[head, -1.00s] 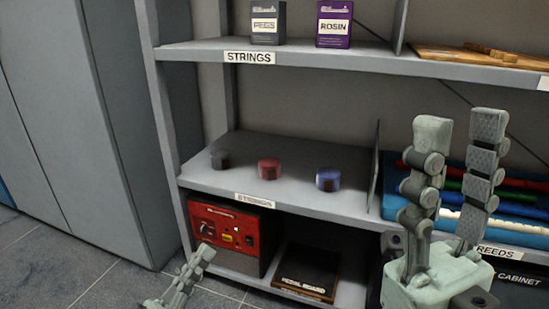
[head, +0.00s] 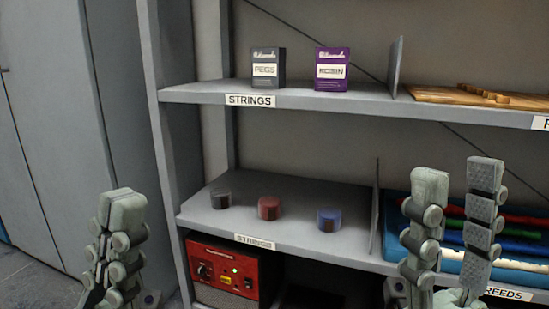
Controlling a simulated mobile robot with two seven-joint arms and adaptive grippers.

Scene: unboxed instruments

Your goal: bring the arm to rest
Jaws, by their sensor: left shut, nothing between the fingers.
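My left gripper (head: 122,200) is at the lower left of the head view, pointing up. Its fingers are together with nothing between them, and it is in front of the shelf's left post, apart from the goods. My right gripper (head: 457,178) is at the lower right, pointing up, with its two fingers spread and nothing between them. It stands in front of the blue tray. The lower parts of both grippers are cut off by the frame edge.
A grey shelf unit (head: 300,188) holds dark, red and blue round tins (head: 269,208), a PEGS box (head: 267,67) and a ROSIN box (head: 331,69). A blue tray (head: 392,236) is right; a grey cabinet (head: 60,130) is left.

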